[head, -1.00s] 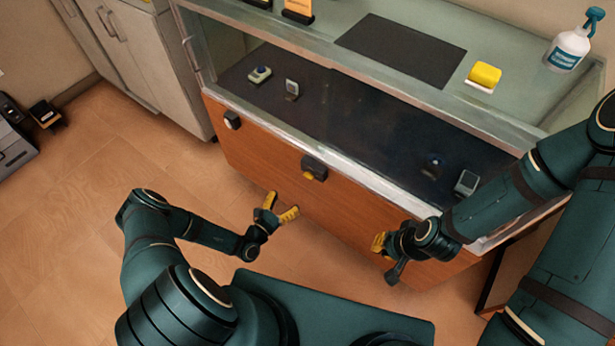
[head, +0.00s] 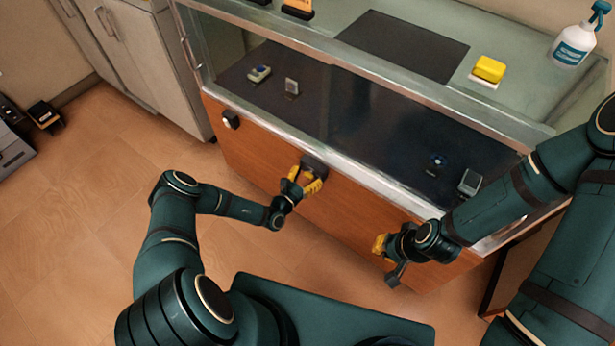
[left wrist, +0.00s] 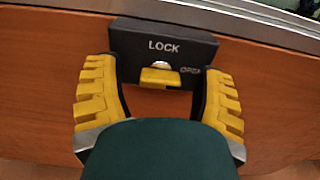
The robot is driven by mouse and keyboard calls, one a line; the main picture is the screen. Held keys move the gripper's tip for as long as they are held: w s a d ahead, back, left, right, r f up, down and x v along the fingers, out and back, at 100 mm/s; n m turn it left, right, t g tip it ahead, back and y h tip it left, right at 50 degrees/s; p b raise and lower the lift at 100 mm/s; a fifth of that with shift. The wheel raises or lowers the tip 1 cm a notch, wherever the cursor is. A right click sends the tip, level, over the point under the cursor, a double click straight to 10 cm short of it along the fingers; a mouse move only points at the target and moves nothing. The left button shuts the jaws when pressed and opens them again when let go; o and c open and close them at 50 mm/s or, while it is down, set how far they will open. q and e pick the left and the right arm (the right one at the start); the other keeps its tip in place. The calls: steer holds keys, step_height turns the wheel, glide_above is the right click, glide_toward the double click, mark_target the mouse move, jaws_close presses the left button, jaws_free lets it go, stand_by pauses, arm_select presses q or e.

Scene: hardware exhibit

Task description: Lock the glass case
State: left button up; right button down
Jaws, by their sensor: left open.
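The glass case (head: 330,165) has a wooden front panel and a glass upper part with items inside. A dark lock block (head: 314,165) is fixed on the front panel, just under the case's metal edge. In the left wrist view the lock block (left wrist: 130,38) reads "LOCK" and has a yellow tab (left wrist: 160,76) at its lower middle. My left gripper (head: 308,180) is at the lock, open, its yellow fingers either side of the tab with gaps. My right gripper (head: 381,245) is low by the panel's right part; its finger opening is unclear.
A round-faced dark fitting (head: 231,119) is on the panel's left. A yellow sponge (head: 489,68) and a spray bottle (head: 574,42) stand on the case top. Grey cabinets (head: 150,60) stand at left.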

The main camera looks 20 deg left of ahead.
arm_select(q)
jaws_close()
steer(key=shift+n, duration=0.4)
steer(key=n+b, duration=0.1)
steer(key=n, duration=0.2)
steer(key=shift+n, duration=0.3)
steer(key=n+b, duration=0.1)
steer(key=n, duration=0.3)
steer(key=shift+n, duration=0.3)
steer(key=n+b, duration=0.1)
steer(key=n, duration=0.4)
steer(key=shift+b, duration=0.35)
steer(key=shift+n, duration=2)
